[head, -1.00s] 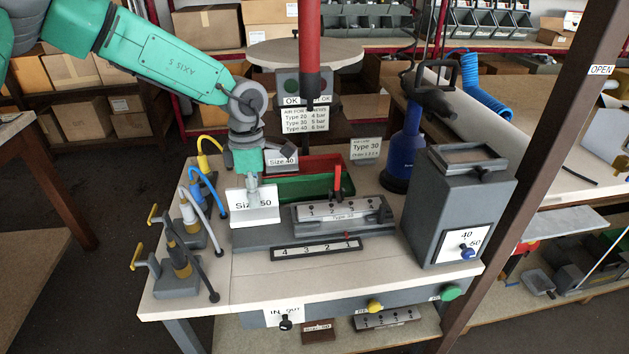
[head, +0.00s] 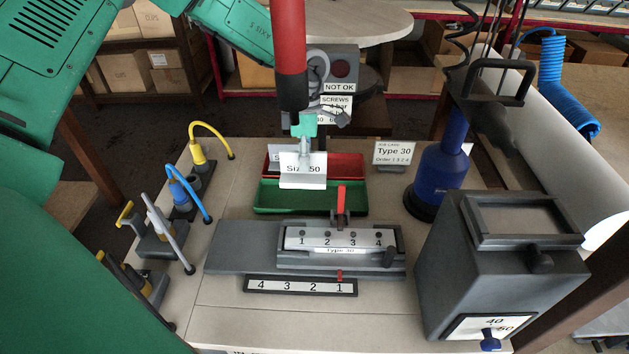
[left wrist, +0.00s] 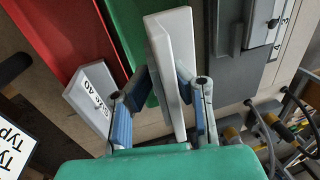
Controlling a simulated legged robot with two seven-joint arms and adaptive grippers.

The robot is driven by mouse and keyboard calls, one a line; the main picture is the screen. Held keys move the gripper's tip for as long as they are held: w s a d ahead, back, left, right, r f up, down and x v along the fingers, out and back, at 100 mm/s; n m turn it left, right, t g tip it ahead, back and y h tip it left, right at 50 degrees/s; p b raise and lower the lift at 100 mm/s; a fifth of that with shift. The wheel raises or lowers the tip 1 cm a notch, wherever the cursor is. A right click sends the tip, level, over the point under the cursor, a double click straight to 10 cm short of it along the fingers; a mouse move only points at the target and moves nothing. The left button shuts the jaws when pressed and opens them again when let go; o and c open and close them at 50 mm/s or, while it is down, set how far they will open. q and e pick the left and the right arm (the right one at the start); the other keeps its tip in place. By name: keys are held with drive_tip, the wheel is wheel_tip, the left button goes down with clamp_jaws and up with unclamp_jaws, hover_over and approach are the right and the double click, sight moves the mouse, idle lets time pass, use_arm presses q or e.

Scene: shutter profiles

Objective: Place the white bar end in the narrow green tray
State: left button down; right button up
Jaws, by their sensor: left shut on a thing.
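My left gripper (head: 304,148) is shut on the white bar end (head: 303,182), which carries a "Size 50" label in the head view. In the left wrist view the white bar end (left wrist: 174,65) stands between the two blue-padded fingers (left wrist: 164,118). The narrow green tray (head: 268,207) lies on the bench, and the bar end appears held above its back part, overlapping its far edge in the picture. The green tray (left wrist: 126,25) also shows in the left wrist view, partly hidden behind the bar end. My right gripper is not in view.
A red tray (head: 350,162) lies just behind the green one. The "Type 30" fixture with a red lever (head: 341,205) stands in front. A red hanging tool (head: 289,45) comes down near my gripper. A blue bottle-shaped tool (head: 438,170) stands right; coloured hose stands are left.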

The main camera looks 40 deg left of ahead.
use_arm(q)
drive_tip(key=a+f, duration=0.1)
drive_tip(key=f, duration=0.1)
drive_tip(key=a+f, duration=0.1)
drive_tip(key=f, duration=0.1)
drive_tip(key=shift+s+a+f, duration=0.1)
drive_tip(key=shift+s+a, duration=0.05)
drive_tip(key=shift+a, duration=0.05)
drive_tip(key=shift+d+f, duration=0.2)
drive_tip(key=shift+f, duration=0.9)
drive_tip(key=shift+d, duration=0.3)
drive_tip(key=shift+d+r, duration=0.15)
drive_tip(key=shift+d, duration=0.3)
drive_tip(key=shift+f, duration=0.25)
drive_tip(key=c, duration=1.5)
unclamp_jaws()
drive_tip(key=shift+a, duration=0.3)
drive_tip(key=shift+a+f, duration=0.15)
drive_tip(key=shift+a, duration=0.35)
drive_tip(key=shift+d, duration=0.6)
drive_tip(key=shift+r, duration=0.35)
wheel_tip(320, 180, up, 12)
drive_tip(key=w+a, duration=0.1)
drive_tip(key=w, duration=0.1)
drive_tip(key=shift+a, duration=0.2)
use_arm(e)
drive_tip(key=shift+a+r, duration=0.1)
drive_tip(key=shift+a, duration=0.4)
